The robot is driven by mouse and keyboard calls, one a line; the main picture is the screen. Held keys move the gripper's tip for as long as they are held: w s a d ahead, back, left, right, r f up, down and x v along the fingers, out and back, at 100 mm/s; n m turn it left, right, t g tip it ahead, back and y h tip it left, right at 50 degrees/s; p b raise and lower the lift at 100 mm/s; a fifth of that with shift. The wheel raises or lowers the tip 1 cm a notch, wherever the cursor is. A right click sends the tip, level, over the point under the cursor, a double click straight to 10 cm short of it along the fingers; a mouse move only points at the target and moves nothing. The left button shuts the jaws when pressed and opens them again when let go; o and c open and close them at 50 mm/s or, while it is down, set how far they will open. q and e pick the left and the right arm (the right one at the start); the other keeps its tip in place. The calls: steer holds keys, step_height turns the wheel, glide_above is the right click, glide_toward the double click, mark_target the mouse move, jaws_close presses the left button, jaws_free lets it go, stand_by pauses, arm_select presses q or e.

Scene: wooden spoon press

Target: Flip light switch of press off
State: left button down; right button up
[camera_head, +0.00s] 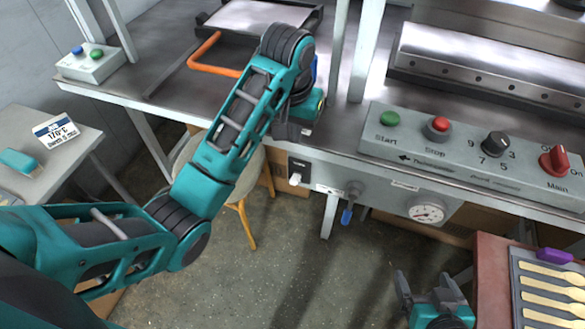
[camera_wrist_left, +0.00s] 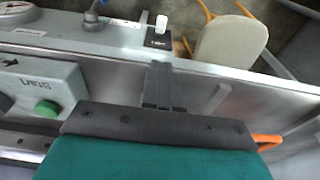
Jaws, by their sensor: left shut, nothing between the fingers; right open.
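The light switch is a small black plate (camera_head: 300,166) with a white toggle (camera_head: 295,179), on the front panel below the press table's edge. In the left wrist view the white toggle (camera_wrist_left: 161,22) sticks out from the black plate (camera_wrist_left: 158,40) just beyond my fingertips. My left gripper (camera_head: 292,134) is shut and empty, above the table edge and a little above the switch in the picture; the left wrist view shows its closed fingers (camera_wrist_left: 161,75) pointing at the switch, apart from it. My right gripper (camera_head: 424,284) is open and empty, low at the bottom right.
The control panel (camera_head: 470,155) with buttons and knobs lies right of my left gripper. A blue-handled valve (camera_head: 347,214) and a gauge (camera_head: 427,211) sit right of the switch. A stool (camera_head: 250,165) stands below the table. An orange handle (camera_head: 201,52) is behind my left arm.

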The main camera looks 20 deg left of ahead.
arm_select(q)
steer(key=shift+f, duration=0.15)
glide_above(294, 179)
steer(key=f, duration=1)
steer(key=shift+w, duration=0.4)
steer(key=shift+s+f, duration=0.25)
steer(key=shift+f, duration=0.35)
steer(key=shift+s+f, duration=0.25)
steer(key=shift+f, duration=0.3)
steer(key=shift+s+f, duration=0.15)
steer(key=shift+f, duration=0.45)
